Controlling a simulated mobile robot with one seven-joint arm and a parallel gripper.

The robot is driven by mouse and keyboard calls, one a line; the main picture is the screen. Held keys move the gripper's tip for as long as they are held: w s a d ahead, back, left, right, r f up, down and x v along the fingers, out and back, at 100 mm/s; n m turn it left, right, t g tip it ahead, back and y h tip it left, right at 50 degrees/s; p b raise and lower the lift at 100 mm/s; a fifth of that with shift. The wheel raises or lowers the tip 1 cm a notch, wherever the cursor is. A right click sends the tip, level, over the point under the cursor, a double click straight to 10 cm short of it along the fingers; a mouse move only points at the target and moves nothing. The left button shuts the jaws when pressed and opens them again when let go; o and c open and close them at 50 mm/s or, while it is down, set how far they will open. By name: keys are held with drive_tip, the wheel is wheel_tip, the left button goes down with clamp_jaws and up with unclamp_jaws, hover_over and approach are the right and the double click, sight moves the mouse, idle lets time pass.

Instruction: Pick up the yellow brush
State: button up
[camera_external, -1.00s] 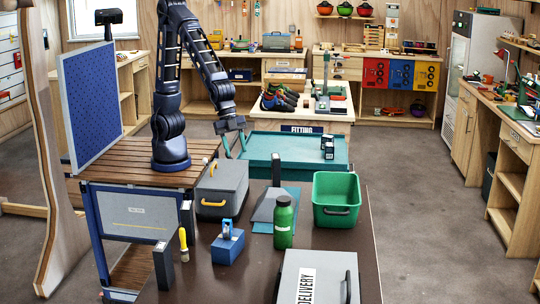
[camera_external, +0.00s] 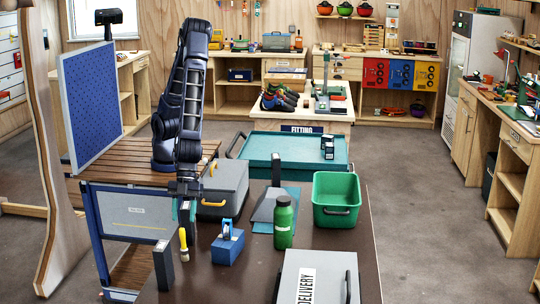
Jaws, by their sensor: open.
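The yellow brush (camera_external: 183,244) is on the dark brown table, at the left between a dark grey block and a blue block with a handle. It shows as a narrow yellow shape; I cannot tell whether it stands or lies. My gripper (camera_external: 184,214) points down just behind and above the brush in the picture. Its jaws are open, with one finger on each side, and they appear empty. The gap between the fingertips and the brush is hard to judge.
Close by are the dark grey upright block (camera_external: 163,266), the blue block (camera_external: 227,245) and a grey toolbox (camera_external: 221,189). A green bottle (camera_external: 283,223), a green bin (camera_external: 336,201) and a grey delivery case (camera_external: 318,277) stand farther right.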

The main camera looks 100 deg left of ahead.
sight(182, 243)
drive_tip(key=x, duration=1)
drive_tip(key=shift+w, duration=0.1)
drive_tip(key=shift+r, duration=0.1)
clamp_jaws()
